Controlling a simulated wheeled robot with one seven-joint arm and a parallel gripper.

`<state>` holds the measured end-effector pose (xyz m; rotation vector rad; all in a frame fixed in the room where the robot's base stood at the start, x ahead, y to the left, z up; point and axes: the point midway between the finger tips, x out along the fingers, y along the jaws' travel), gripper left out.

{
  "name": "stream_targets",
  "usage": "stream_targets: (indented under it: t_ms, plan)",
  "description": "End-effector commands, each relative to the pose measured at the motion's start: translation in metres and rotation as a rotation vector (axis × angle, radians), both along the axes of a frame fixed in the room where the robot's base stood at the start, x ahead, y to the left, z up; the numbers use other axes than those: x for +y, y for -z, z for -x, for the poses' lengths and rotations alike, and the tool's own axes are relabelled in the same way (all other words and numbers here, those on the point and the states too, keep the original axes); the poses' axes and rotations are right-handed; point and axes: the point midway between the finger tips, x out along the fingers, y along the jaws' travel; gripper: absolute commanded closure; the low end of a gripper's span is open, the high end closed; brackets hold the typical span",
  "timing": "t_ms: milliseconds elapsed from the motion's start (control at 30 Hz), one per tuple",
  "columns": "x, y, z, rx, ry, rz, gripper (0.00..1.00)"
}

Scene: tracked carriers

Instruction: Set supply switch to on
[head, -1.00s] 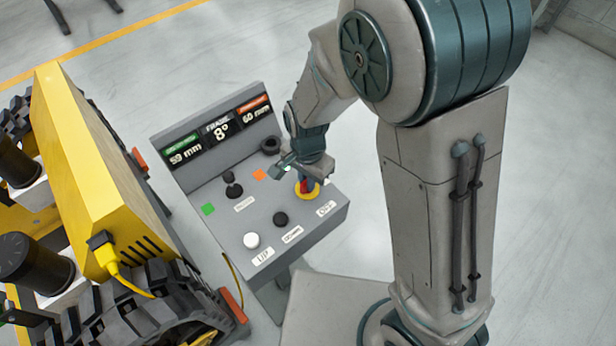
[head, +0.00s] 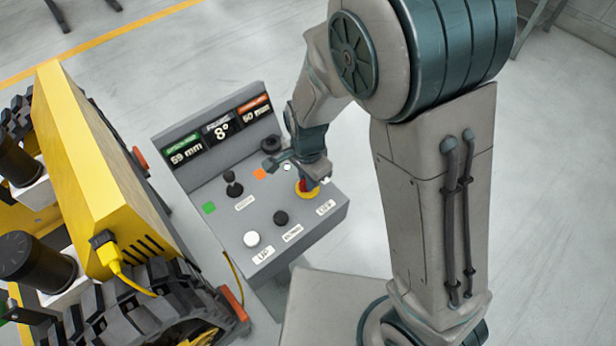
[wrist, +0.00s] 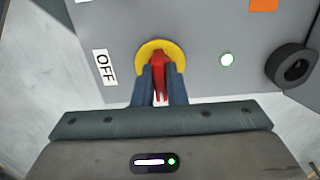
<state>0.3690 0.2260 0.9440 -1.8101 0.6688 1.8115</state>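The supply switch is a red handle (wrist: 159,72) on a round yellow plate (wrist: 144,52), on the grey control panel. In the head view its yellow plate (head: 307,194) shows below my gripper (head: 306,179). In the wrist view my gripper (wrist: 159,88) has its two dark blue fingers close against both sides of the red handle, and it appears shut on it. The handle lies along the fingers, upright in that picture. An OFF label (wrist: 104,68) is left of the plate. The handle's lower part is partly hidden.
The panel (head: 222,218) also has a black joystick (head: 233,186), a white button (head: 251,239), a black button (head: 281,218), a black ring (head: 271,144) and a display (head: 219,132). A yellow tracked carrier (head: 100,170) stands close at left.

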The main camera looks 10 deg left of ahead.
Motion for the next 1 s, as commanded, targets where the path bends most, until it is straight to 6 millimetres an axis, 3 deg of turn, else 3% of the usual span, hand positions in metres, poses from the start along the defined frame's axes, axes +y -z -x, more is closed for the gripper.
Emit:
stream_targets:
  t_ms: [33,67,467,667,1000]
  plan:
    - [0.000,0.000,0.001,0.001,-0.002,0.000,0.75]
    - [0.000,0.000,0.001,0.001,-0.002,-0.001,0.67]
    - [0.000,-0.006,0.000,-0.001,0.000,-0.002,0.67]
    - [0.001,-0.036,-0.001,-0.005,-0.002,-0.004,0.67]
    - [0.001,-0.108,0.000,-0.004,-0.001,-0.005,0.67]
